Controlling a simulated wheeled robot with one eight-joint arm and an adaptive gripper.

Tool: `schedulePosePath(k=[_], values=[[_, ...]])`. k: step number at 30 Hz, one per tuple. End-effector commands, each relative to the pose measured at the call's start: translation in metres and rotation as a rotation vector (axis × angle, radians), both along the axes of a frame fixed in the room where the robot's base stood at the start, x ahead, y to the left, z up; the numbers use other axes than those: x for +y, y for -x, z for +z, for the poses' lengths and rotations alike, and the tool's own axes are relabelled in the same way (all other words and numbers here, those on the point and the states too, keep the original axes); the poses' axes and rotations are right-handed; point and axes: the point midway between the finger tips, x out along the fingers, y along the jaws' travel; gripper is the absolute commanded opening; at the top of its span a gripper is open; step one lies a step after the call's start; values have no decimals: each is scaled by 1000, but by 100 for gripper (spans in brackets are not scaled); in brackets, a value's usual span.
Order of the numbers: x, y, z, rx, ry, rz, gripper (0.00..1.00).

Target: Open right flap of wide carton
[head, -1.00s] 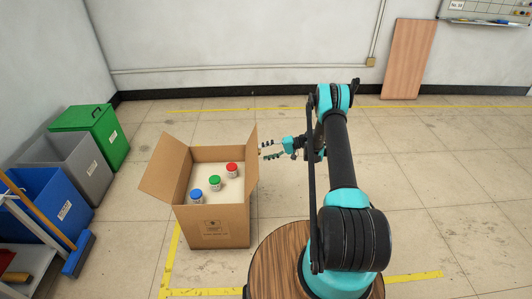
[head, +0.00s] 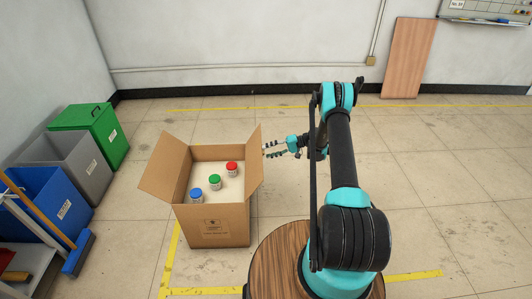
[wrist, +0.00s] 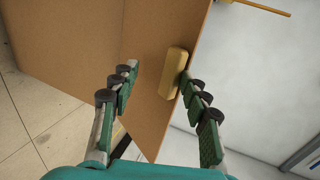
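The wide carton (head: 222,226) stands open on the floor, left of my arm. Its right flap (head: 255,165) stands up and leans slightly outward to the right. A tan block-like tab (wrist: 173,74) sits on the flap near its edge in the wrist view. My gripper (head: 266,150) is at the right flap's outer side in the head view. In the wrist view my gripper (wrist: 160,88) is open, with the flap (wrist: 152,105) and tab showing between its fingers. The right finger is close to the tab; I cannot tell whether they touch.
The carton's left flap (head: 164,168) is folded outward. Inside are jars with blue (head: 196,193), green (head: 214,180) and red (head: 232,168) lids. Blue, grey and green bins stand at the left. The floor (head: 450,180) right of my arm is clear.

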Motion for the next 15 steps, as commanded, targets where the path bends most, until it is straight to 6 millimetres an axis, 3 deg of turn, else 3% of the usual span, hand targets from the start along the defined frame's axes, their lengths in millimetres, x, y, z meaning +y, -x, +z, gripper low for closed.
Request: schedulePosePath(k=[9,15], values=[[-63,0,23,-1,-4,-4,41],[-86,0,31,-2,-6,-2,41]])
